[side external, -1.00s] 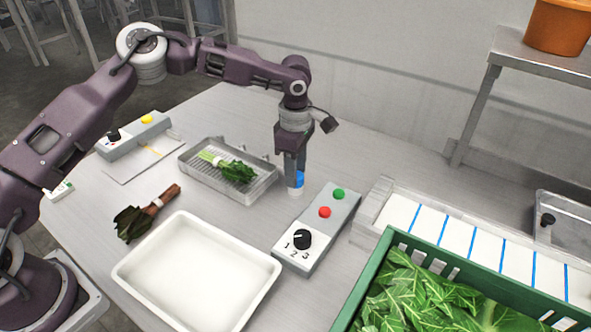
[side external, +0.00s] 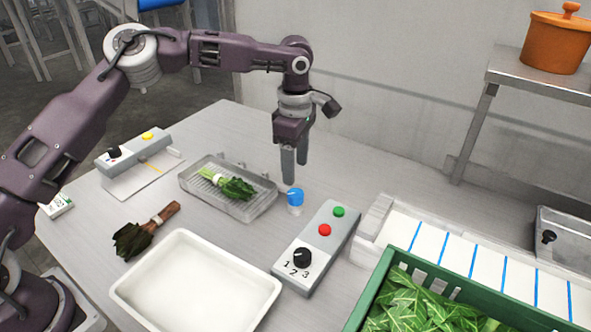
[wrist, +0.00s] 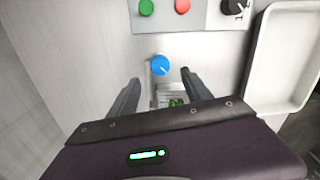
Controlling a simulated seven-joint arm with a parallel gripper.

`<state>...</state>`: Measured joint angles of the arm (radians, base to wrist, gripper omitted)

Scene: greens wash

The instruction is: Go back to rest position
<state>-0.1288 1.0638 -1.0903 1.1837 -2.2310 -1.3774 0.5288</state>
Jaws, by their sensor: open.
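My gripper (side external: 295,168) is open and empty, pointing down above the table. It hangs just above and behind the blue-topped knob (side external: 295,198), apart from it. In the wrist view my gripper (wrist: 158,88) has its two fingers spread wide, with the blue knob (wrist: 160,65) showing beyond them.
A metal tray (side external: 250,212) holds a bunch of greens. A control box (side external: 320,250) with red and green buttons and a dial stands right of an empty white tray (side external: 195,290). A green crate (side external: 440,265) of leaves is front right.

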